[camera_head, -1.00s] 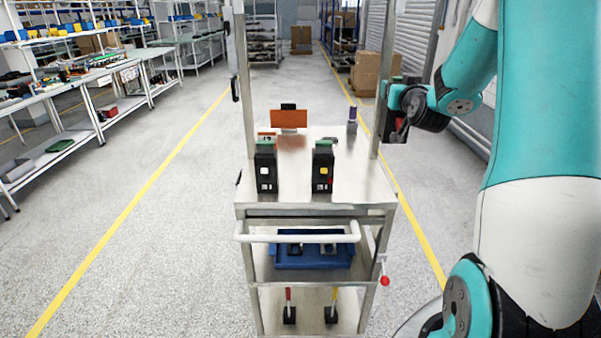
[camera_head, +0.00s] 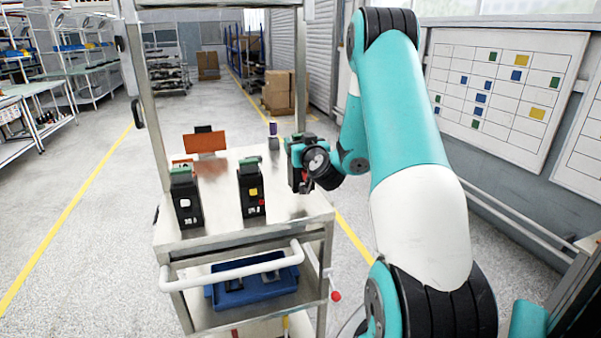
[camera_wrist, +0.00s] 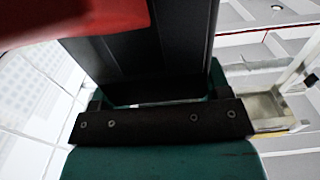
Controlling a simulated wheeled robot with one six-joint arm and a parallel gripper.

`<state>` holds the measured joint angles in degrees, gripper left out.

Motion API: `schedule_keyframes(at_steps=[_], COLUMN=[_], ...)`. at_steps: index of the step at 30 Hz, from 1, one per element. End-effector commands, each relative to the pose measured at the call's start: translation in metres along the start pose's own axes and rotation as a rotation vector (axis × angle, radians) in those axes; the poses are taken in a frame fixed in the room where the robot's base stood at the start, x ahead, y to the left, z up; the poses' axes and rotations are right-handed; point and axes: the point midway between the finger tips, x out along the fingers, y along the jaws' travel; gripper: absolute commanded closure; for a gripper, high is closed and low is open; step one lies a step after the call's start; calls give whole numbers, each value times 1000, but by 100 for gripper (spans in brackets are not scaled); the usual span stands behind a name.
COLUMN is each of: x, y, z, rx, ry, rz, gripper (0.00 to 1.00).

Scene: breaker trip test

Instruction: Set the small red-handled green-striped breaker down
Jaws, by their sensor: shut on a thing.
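My gripper (camera_head: 304,160) is shut on a dark breaker (camera_head: 294,177) with some red and green on it, at the right side of the cart's top. In the wrist view the breaker's dark body (camera_wrist: 150,55) fills the jaws, and a red part (camera_wrist: 75,20) shows at upper left. Its stripe colour is hard to make out. I cannot tell whether its base touches the cart top (camera_head: 225,222). Two other black breakers stand upright on the cart: one with a white square (camera_head: 187,203) at left, one with yellow and red marks (camera_head: 252,192) in the middle.
An orange panel (camera_head: 205,143) and a purple-topped cylinder (camera_head: 273,135) stand behind the breakers. Cart posts rise at left (camera_head: 148,100) and right (camera_head: 301,70). A blue bin (camera_head: 255,289) sits on the lower shelf, behind a white handle (camera_head: 235,268).

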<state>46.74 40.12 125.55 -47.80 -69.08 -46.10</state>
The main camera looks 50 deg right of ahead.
Motion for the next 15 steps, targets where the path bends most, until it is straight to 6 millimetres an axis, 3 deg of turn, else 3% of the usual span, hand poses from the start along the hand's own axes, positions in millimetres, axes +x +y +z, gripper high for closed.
schedule_keyframes(at_steps=[5,10,15], x=[0,1,1], y=[2,2,3], z=[16,44,54], rx=[0,2,0], ry=[3,2,5], rz=[2,3,4], gripper=[100,100,100])
